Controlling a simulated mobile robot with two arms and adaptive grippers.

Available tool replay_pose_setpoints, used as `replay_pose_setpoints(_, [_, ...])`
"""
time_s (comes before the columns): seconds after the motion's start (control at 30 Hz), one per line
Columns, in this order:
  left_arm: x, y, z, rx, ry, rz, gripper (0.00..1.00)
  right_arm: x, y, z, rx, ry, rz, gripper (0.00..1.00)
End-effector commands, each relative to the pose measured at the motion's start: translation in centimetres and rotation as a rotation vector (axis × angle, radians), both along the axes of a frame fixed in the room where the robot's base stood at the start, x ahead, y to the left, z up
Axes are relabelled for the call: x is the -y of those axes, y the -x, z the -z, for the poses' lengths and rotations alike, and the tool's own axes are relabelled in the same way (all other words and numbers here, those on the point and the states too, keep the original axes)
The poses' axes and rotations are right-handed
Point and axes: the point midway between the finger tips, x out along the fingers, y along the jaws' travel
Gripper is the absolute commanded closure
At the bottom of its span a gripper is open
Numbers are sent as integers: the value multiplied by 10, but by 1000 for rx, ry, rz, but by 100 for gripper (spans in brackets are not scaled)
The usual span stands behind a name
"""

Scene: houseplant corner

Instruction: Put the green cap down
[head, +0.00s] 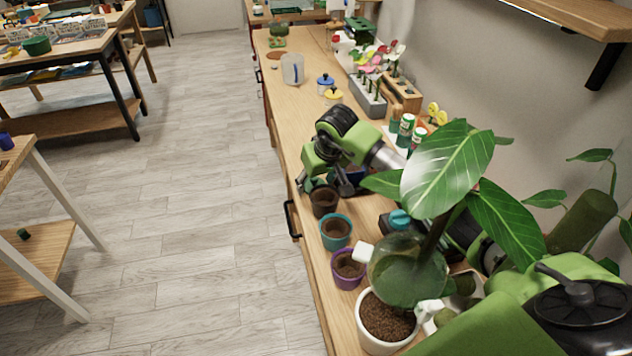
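My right gripper (323,182) points down over the near-left edge of the long bench, just above a dark brown pot (323,201). A small dark green piece, which looks like the green cap (319,181), sits between its fingers. The fingers appear shut on it, though the wrist and shadow hide part of the grip. I cannot tell whether the cap touches the pot's rim. My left gripper is not in view.
A teal pot (336,232), a purple pot (348,268) and a white pot (386,322) line the bench's front edge. Blue-lidded (325,84) and yellow-lidded (333,96) jars stand farther back. Bare bench lies beyond my gripper.

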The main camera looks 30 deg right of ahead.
Motion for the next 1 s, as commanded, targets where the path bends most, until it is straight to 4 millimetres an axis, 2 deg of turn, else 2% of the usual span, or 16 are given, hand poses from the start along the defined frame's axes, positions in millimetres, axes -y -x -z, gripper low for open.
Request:
replay_pose_setpoints(0.17, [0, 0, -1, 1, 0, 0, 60, 0, 0, -1, 0, -1, 0, 49])
replay_pose_setpoints(0.27, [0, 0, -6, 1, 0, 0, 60, -1, 0, -6, 0, -2, 0, 49])
replay_pose_setpoints(0.33, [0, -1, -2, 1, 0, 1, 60, 1, 2, -12, 3, 1, 0, 49])
replay_pose_setpoints(0.7, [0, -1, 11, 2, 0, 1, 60, -1, 32, -83, 5, 3, -1, 49])
replay_pose_setpoints(0.8, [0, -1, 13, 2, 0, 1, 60, -2, 38, -98, 4, 2, -1, 49])
replay_pose_setpoints(1.0, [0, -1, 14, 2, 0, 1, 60, -3, 45, -113, 0, 0, 0, 49])
